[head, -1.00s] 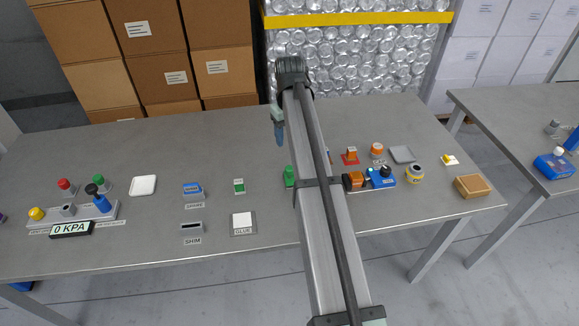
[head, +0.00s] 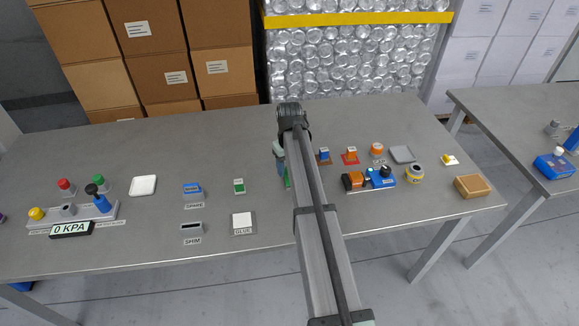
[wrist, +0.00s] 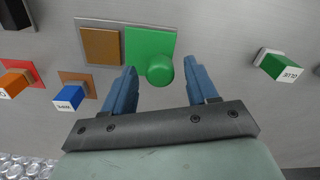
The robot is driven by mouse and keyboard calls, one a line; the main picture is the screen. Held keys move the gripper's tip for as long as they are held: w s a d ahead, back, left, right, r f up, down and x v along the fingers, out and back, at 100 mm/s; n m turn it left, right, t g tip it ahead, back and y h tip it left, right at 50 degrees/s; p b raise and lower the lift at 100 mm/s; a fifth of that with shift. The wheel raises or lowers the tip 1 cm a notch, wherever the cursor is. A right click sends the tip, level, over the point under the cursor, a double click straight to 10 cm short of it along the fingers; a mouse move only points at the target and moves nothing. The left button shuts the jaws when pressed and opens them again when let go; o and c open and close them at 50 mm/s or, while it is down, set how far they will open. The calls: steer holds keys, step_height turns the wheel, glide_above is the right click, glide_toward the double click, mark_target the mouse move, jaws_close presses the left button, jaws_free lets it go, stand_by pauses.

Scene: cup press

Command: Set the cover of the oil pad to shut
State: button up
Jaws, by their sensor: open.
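The wrist view shows a green square cover (wrist: 148,43) with a round green knob (wrist: 160,70). It lies beside a bare brown pad square (wrist: 101,46) on one grey plate, so the brown square is uncovered. I cannot read a label on this unit. My gripper (wrist: 161,66) is open, with its blue fingers on either side of the knob near its level in the picture; contact is not visible. In the head view my gripper (head: 281,163) is above the table at the green piece (head: 287,181), which my arm mostly hides.
In the wrist view a labelled green block (wrist: 279,64) stands to the right; a blue block (wrist: 68,97) and an orange block (wrist: 16,82) stand to the left. In the head view the glue pad (head: 252,229) and a blue device (head: 383,178) flank my arm on the table.

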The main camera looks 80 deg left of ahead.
steer(key=shift+f, duration=0.25)
steer(key=shift+c, duration=0.4)
jaws_close()
